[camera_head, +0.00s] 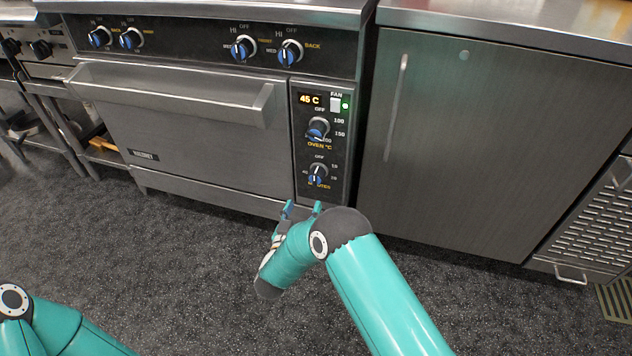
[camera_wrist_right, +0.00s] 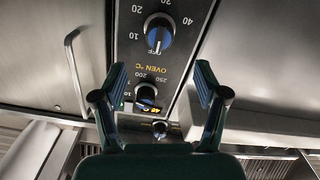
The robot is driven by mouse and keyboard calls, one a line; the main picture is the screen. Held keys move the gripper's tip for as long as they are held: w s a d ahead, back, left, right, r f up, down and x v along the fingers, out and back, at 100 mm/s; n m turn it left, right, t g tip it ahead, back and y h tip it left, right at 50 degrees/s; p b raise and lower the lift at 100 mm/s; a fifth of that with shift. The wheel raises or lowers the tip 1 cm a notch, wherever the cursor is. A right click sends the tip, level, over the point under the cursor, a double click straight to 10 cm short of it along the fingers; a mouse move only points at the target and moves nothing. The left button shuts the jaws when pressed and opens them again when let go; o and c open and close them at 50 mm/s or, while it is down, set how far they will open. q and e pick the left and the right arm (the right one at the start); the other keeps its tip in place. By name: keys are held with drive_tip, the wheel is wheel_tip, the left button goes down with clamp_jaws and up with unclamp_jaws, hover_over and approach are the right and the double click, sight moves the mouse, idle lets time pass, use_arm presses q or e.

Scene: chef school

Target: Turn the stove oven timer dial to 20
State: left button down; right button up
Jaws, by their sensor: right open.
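The timer dial (camera_head: 317,173) is the lower knob on the oven's narrow control panel, black with a blue face. In the right wrist view the dial (camera_wrist_right: 158,36) appears upside down, with its white pointer line seemingly toward OFF; 10, 20 and 40 are readable around it. My right gripper (camera_head: 303,208) is open and empty, just below and in front of the panel. In the right wrist view my right gripper's fingers (camera_wrist_right: 160,80) are spread wide, apart from the dial. My left gripper is out of view; only part of my left arm shows at bottom left.
The oven temperature knob (camera_head: 318,129) sits above the timer, below a 45 C display (camera_head: 310,99) and a fan switch (camera_head: 336,105). The oven door handle (camera_head: 170,92) juts out at left. A steel cabinet (camera_head: 470,150) stands to the right. The floor (camera_head: 190,240) in front is clear.

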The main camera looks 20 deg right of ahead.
sight(314, 182)
drive_tip(key=b+x, duration=0.3)
drive_tip(key=x, duration=0.8)
drive_tip(key=shift+f, duration=0.1)
drive_tip(key=shift+w+d, duration=0.3)
drive_tip(key=shift+w, duration=0.15)
drive_tip(key=c, duration=1.2)
drive_tip(key=shift+o, duration=0.2)
